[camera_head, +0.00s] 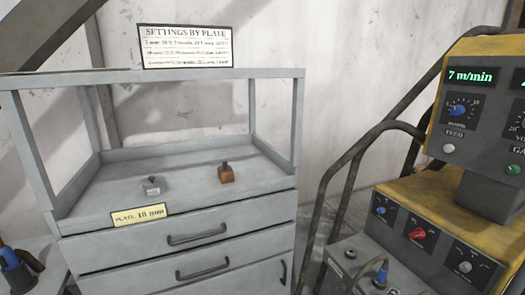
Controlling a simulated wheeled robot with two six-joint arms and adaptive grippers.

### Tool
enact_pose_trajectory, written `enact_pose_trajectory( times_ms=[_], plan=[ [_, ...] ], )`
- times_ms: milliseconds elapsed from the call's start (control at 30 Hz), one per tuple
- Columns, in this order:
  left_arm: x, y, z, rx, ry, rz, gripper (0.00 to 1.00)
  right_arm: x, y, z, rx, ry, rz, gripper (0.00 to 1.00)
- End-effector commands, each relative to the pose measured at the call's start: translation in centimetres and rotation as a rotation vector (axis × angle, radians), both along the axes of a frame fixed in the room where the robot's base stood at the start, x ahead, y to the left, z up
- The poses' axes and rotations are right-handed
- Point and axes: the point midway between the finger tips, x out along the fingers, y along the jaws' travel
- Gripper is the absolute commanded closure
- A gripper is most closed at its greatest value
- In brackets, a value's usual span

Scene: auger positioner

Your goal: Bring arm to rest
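Neither of my grippers nor my arms can be made out in the head view. A grey metal cabinet (150,225) with an open shelf on top and handled drawers below stands at left and centre. On its shelf sit a small grey block with a knob (153,186) and a small copper-brown block with a knob (226,173), standing apart. A yellow plate label (139,215) is fixed at the shelf's front edge. A sign (187,47) headed "SETTINGS BY PLATE" stands above the cabinet.
A yellow and grey machine (440,205) with knobs and a green "7 m/min" display (472,77) fills the right side. Dark bent tubes (340,180) stand between it and the cabinet. A blue and black item (12,262) is cut off at lower left.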

Motion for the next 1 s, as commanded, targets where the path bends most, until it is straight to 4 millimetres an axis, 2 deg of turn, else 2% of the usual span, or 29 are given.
enact_pose_trajectory(
  times_ms=[33,100,200,300,467,633,700,867,1000],
  plan=[
    [0.0,0.0,0.0,0.000,0.000,0.000,0.60,-1.7,0.6,-2.4,0.106,-0.004,-0.011,0.61],
    [0.0,0.0,0.0,0.000,0.000,0.000,0.60,-4.5,2.1,-5.8,0.295,-0.016,-0.043,0.61],
    [0.0,0.0,0.0,0.000,0.000,0.000,0.60,-8.6,4.8,-9.7,0.566,-0.022,-0.113,0.61],
    [0.0,0.0,0.0,0.000,0.000,0.000,0.60,-12.3,7.6,-12.3,0.795,-0.014,-0.198,0.61],
    [0.0,0.0,0.0,0.000,0.000,0.000,0.60,-17.6,11.7,-14.3,1.091,0.018,-0.345,0.61],
    [0.0,0.0,0.0,0.000,0.000,0.000,0.60,-22.8,15.9,-14.8,1.349,0.074,-0.521,0.61],
    [-0.1,0.4,0.4,0.010,0.017,0.008,0.60,-22.4,15.4,-14.4,1.332,0.071,-0.533,0.61],
    [-0.7,1.4,-1.0,0.033,0.050,0.025,0.60,-22.9,14.3,-15.8,1.300,0.080,-0.565,0.61],
    [-1.9,2.5,-2.1,0.058,0.080,0.038,0.60,-24.1,13.3,-16.9,1.268,0.091,-0.596,0.61]
  ],
)
